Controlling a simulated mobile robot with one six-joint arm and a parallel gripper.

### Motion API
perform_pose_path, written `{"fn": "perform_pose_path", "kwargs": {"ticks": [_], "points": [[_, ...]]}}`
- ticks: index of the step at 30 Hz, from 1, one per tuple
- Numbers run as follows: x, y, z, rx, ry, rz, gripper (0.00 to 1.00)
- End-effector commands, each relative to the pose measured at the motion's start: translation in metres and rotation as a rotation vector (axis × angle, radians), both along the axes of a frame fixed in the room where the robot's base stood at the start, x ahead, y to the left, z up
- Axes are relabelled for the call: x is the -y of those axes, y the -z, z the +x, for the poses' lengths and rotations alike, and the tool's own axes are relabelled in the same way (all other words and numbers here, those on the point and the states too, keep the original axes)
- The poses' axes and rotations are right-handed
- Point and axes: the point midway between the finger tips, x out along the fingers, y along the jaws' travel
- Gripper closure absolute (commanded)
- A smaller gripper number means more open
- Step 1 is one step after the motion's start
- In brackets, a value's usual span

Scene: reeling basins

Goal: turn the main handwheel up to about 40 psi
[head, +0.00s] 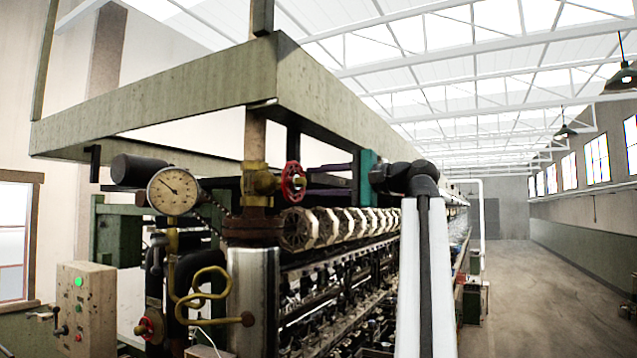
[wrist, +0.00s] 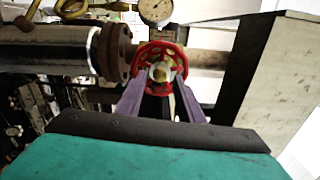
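The red main handwheel (head: 293,181) is on a brass valve (head: 260,182) above a rusty flange, left of my gripper (head: 309,182). In the wrist view the handwheel (wrist: 160,72) faces me, with a brass hub. My gripper (wrist: 159,88) is teal with two purple fingers, spread apart and reaching to the wheel's left and right sides. I cannot tell whether the fingertips touch the rim. The round pressure gauge (head: 173,191) stands left of the valve; its needle points to the upper left, and its numbers are too small to read. It also shows at the wrist view's top (wrist: 155,10).
A smaller red handwheel (head: 150,326) sits low on the piping. A control box (head: 86,308) with a lit green button stands at the left. A large beam frame (head: 160,105) hangs above the valve. The aisle floor (head: 545,290) at the right is open.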

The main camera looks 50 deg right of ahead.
Motion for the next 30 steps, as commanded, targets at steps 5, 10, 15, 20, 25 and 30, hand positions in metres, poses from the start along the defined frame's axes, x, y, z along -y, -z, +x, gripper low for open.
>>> {"fn": "perform_pose_path", "kwargs": {"ticks": [5,10,15,20,25,30], "points": [[0.0000,-0.0001,0.0000,-0.028,0.000,0.115,0.66],[0.0000,-0.0001,0.0000,-0.055,0.000,0.224,0.66],[0.0000,-0.0001,0.0000,-0.083,0.000,0.335,0.66],[0.0000,-0.0001,0.0000,-0.109,0.000,0.439,0.66],[-0.0001,-0.0001,0.0000,-0.136,0.000,0.548,0.66],[0.0000,-0.0001,0.0000,-0.163,0.000,0.658,0.66]]}}
